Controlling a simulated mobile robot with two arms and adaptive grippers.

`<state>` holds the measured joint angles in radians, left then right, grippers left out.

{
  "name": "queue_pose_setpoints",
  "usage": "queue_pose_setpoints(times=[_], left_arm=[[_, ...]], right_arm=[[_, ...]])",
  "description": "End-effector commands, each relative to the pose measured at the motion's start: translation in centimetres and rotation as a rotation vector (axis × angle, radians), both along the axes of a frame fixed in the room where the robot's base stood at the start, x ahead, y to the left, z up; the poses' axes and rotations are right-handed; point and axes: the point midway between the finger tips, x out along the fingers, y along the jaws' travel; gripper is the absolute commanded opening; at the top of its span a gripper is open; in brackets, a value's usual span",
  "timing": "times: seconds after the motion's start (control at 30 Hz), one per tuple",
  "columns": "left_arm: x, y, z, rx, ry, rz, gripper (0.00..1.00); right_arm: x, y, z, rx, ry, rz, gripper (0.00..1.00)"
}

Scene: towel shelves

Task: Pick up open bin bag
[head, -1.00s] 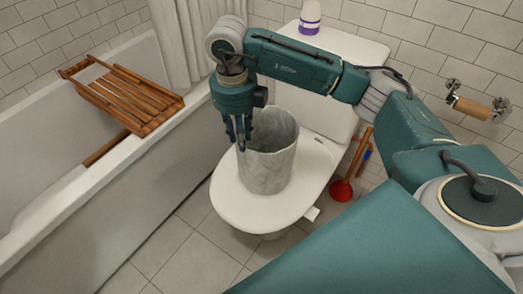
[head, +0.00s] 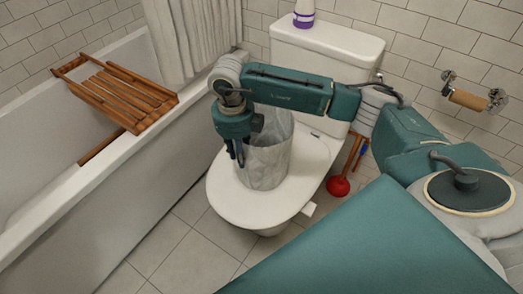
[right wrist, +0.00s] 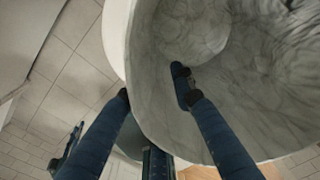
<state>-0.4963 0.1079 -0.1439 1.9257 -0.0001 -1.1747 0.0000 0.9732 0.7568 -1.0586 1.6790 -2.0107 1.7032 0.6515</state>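The open bin bag (head: 268,160) is a grey, marbled, bucket-shaped bag standing upright on the white toilet lid (head: 228,203). My right gripper (head: 236,155) points down at the bag's left rim in the head view. In the right wrist view, the bag (right wrist: 235,100) fills the upper right, its mouth facing the camera. My right gripper (right wrist: 152,86) is open there, one finger outside the bag's wall and the other over its inside, with the rim between them. The fingers are apart. In the head view, the arm hides part of the bag's rim. My left gripper is not in view.
A bathtub (head: 100,205) with a wooden rack (head: 118,92) lies on the left. The toilet tank (head: 345,45) carries a white and purple bottle (head: 304,14). A red plunger (head: 338,186) stands right of the toilet. A toilet roll holder (head: 470,98) is on the wall.

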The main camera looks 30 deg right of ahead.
Motion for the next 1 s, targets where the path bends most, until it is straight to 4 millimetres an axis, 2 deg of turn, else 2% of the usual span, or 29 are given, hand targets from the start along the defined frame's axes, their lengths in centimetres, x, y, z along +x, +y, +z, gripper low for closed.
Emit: queue_pose_setpoints(times=[0.03,0.1,0.5,0.67,0.8,0.87,1.0], left_arm=[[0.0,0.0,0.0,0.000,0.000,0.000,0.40],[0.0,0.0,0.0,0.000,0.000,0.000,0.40],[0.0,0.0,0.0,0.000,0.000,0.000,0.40],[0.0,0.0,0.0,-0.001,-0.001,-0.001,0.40],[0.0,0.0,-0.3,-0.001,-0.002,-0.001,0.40],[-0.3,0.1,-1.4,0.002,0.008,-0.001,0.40],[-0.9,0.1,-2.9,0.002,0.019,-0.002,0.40]], right_arm=[[0.0,0.0,0.0,0.000,0.000,0.000,0.14],[0.0,0.0,0.0,0.000,0.000,0.000,0.00],[0.0,0.0,0.1,0.001,0.000,0.000,0.00],[0.1,0.0,0.8,0.001,-0.002,0.000,0.00],[0.1,0.0,2.5,0.001,-0.003,-0.001,0.00],[0.2,0.0,3.6,0.002,-0.005,-0.001,0.00],[0.2,0.1,7.3,0.002,-0.006,0.001,0.00]])
